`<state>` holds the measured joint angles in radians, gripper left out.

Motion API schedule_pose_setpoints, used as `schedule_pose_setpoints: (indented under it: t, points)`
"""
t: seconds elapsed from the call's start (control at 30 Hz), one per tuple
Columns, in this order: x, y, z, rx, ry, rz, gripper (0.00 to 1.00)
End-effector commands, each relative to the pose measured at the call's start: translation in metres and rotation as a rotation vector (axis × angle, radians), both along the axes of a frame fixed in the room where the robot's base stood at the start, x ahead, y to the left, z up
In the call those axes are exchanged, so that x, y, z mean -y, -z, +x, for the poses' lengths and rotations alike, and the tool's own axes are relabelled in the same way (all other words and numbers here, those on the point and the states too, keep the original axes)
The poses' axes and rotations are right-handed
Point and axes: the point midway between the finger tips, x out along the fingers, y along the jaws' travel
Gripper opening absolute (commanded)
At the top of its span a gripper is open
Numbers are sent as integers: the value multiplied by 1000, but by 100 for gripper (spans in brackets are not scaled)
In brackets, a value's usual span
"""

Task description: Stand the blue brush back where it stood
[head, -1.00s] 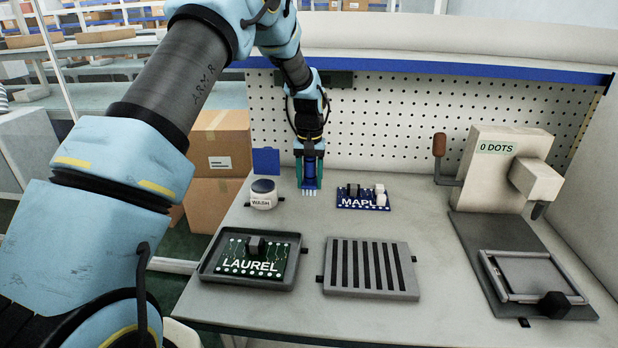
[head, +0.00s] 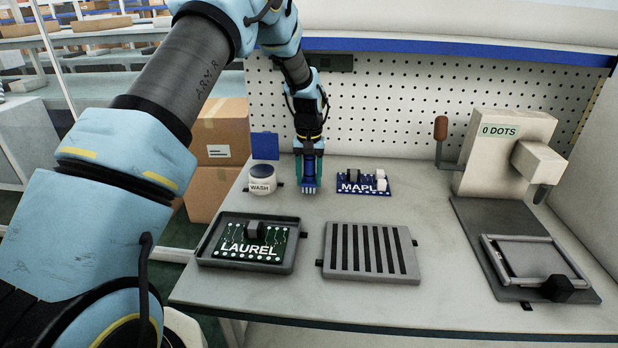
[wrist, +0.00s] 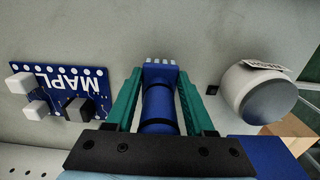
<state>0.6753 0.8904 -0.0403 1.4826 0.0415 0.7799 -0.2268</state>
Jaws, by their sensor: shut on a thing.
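The blue brush (head: 309,180) is upright with its pale bristles down, between the WASH jar and the blue MAPL board. My gripper (head: 308,157) is shut on it from above. In the wrist view the green fingers of my gripper (wrist: 160,108) flank the blue brush (wrist: 159,100), and its white bristle tips show beyond them. The bristles are at or very close to the bench top (head: 290,205); I cannot tell whether they touch.
The WASH jar (head: 262,180) stands close on the left, the MAPL board (head: 362,183) close on the right. In front are a tray with the LAUREL board (head: 250,243) and a slotted grey plate (head: 370,252). A press (head: 505,150) stands at right. A pegboard (head: 420,110) closes the back.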

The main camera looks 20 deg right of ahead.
Motion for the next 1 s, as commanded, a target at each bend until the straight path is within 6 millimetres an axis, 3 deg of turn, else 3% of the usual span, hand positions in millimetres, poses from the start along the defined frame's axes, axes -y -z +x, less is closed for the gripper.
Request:
schedule_pose_setpoints:
  t: [0.6, 0.63, 0.9, 1.0]
  points:
    - [0, 9, 0, 0, 0, 0, 0]
    - [0, 9, 0, 0, 0, 0, 56]
    - [0, 9, 0, 0, 0, 0, 86]
    - [0, 9, 0, 0, 0, 0, 89]
